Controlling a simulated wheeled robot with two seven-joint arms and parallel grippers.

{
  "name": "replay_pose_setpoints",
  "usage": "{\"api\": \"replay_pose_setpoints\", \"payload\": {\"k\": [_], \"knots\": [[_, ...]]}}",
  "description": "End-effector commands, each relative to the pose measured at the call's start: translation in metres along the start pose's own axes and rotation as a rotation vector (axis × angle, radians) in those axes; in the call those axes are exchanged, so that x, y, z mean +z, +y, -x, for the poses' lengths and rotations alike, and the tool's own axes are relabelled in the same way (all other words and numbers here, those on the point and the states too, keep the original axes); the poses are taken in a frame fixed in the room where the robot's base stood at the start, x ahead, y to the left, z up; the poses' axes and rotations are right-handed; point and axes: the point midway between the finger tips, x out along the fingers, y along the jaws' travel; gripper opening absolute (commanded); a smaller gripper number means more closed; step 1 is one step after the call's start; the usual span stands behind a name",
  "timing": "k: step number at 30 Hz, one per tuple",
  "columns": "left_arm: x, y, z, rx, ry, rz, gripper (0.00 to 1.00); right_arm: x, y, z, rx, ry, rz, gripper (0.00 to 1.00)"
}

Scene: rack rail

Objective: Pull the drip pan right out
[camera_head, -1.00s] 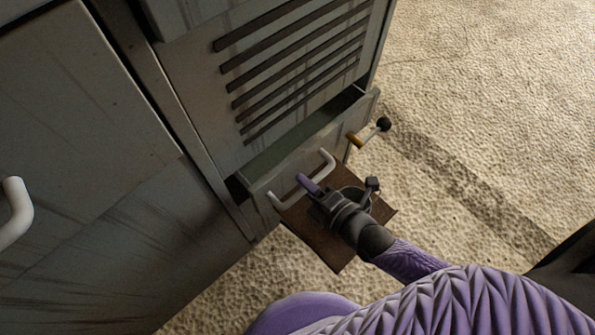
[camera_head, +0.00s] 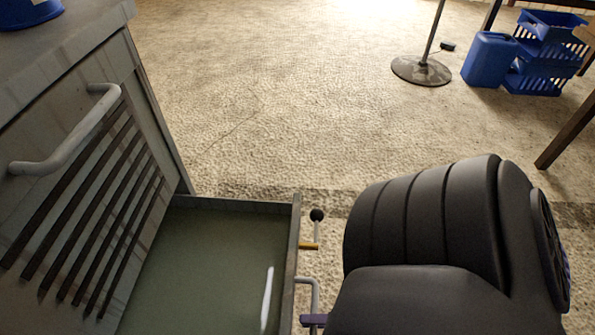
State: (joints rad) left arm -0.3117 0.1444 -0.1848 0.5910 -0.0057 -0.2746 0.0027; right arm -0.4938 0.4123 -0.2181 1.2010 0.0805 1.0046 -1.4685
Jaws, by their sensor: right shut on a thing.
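The drip pan (camera_head: 190,262) is a grey-green, shallow drawer at the lower left. It stands well out from under the slatted front of the grey cabinet (camera_head: 60,130); its near end is cut off by the picture's bottom edge. Its pale bar handle (camera_head: 314,290) is on the outer front wall. The rest of the gripper is hidden behind my black arm or out of frame. My left gripper is not in view.
Another pale handle (camera_head: 70,140) is on the cabinet above the slats. Blue crates (camera_head: 540,60), a blue canister (camera_head: 489,59) and a round stand base (camera_head: 421,71) are far off. The carpet (camera_head: 250,90) between is clear.

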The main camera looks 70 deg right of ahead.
Motion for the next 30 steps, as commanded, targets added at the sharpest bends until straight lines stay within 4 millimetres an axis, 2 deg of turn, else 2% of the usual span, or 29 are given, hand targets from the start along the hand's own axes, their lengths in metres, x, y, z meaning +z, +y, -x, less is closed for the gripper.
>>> {"api": "replay_pose_setpoints", "payload": {"k": [13,14,18,26,28,30], "knots": [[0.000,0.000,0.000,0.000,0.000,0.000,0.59,0.001,-0.001,0.004,-0.003,-0.002,0.001,0.00],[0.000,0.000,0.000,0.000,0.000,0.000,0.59,0.001,-0.001,0.003,-0.003,-0.002,0.001,0.22],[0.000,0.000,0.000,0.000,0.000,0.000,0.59,0.001,-0.001,0.003,-0.002,-0.002,0.001,0.52],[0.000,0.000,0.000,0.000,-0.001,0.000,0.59,0.000,-0.001,0.003,-0.001,-0.001,0.001,0.54],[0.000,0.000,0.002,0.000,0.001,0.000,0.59,0.000,-0.001,0.008,-0.002,-0.002,0.001,0.54],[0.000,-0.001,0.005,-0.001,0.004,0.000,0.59,0.000,0.000,0.021,-0.005,-0.002,0.002,0.54]]}}
